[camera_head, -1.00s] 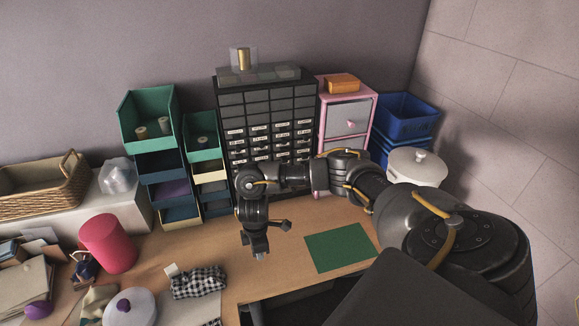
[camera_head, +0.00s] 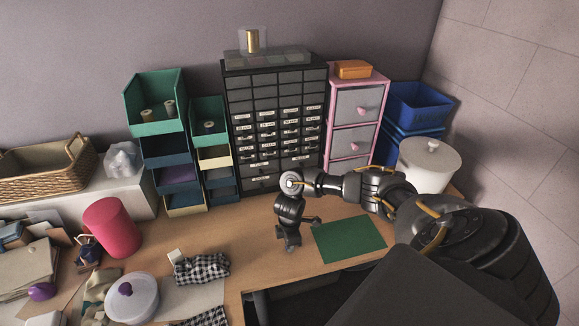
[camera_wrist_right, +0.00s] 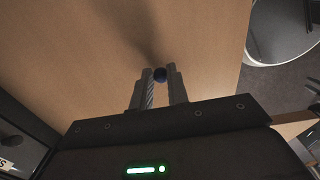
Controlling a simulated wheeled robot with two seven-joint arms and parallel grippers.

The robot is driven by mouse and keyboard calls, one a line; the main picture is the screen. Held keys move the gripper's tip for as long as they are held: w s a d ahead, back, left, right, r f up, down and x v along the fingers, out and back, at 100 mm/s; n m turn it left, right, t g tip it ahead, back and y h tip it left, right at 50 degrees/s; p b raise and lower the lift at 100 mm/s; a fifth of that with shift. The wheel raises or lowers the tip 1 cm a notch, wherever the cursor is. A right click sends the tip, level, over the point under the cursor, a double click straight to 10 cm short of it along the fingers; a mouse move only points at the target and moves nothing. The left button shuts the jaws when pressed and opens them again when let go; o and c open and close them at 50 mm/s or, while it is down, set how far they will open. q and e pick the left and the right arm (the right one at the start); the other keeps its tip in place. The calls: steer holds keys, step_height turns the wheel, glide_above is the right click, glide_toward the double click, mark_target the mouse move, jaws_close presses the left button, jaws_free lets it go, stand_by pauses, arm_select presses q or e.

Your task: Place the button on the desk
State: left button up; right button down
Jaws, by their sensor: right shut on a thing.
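The button (camera_wrist_right: 160,75) is a small, dark blue round thing between the fingertips of my right gripper in the right wrist view. My right gripper (camera_wrist_right: 160,74) is shut on it. In the head view my right gripper (camera_head: 291,248) points down over the bare wood of the desk (camera_head: 250,238), just left of a green mat; the button is too small to make out there. Wood fills most of the right wrist view (camera_wrist_right: 60,50) beyond the fingers. The gap between button and desk is hard to judge. My left gripper is not in view.
The green mat (camera_head: 349,240) lies right of the gripper. A dark drawer cabinet (camera_head: 275,95) and stacked bins (camera_head: 153,117) stand behind. A checked cloth (camera_head: 203,268), round purple-knobbed box (camera_head: 132,300) and pink cylinder (camera_head: 113,227) lie left. A white lidded pot (camera_head: 428,165) stands right.

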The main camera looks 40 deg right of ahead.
steer(key=shift+f, duration=0.2)
steer(key=shift+f, duration=0.15)
steer(key=c, duration=1.4)
jaws_free()
steer(key=shift+o, duration=0.2)
step_height(320, 180, up, 12)
steer(key=p, duration=0.3)
steer(key=shift+s+r, duration=0.15)
steer(key=shift+r, duration=0.05)
steer(key=shift+a, duration=0.15)
